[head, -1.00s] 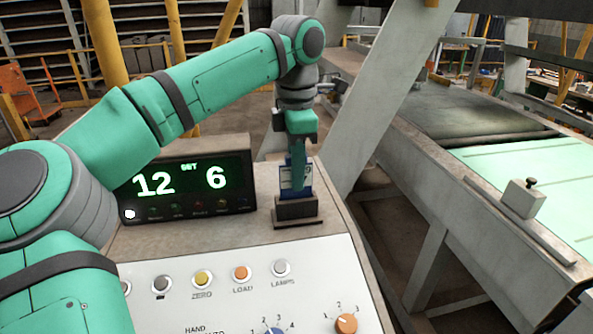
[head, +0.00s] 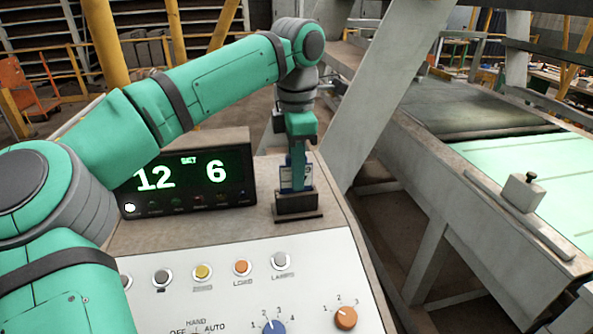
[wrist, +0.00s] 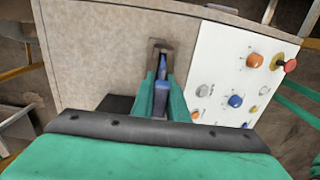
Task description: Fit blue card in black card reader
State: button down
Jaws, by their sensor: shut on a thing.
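The black card reader (head: 299,207) stands upright on the right part of the console top, right of the number display. The blue card (head: 286,184) is upright at the reader's top, and its lower edge is hidden there. I cannot tell how deep it sits in the slot. My gripper (head: 298,185) points down and is shut on the blue card. In the wrist view the card (wrist: 162,87) shows between the fingers (wrist: 162,98), in line with the reader (wrist: 161,45).
The number display (head: 185,184) stands close left of the reader. The sloped panel with buttons and knobs (head: 272,328) is in front. A slanted grey beam (head: 385,105) rises behind and right of the reader. The console top (head: 200,230) between display and panel is bare.

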dwell(0.3)
jog(key=c, duration=1.7)
grip_release()
jog(key=shift+o, duration=0.2)
notch_tip(320, 180, up, 11)
jog(key=shift+f, duration=0.15)
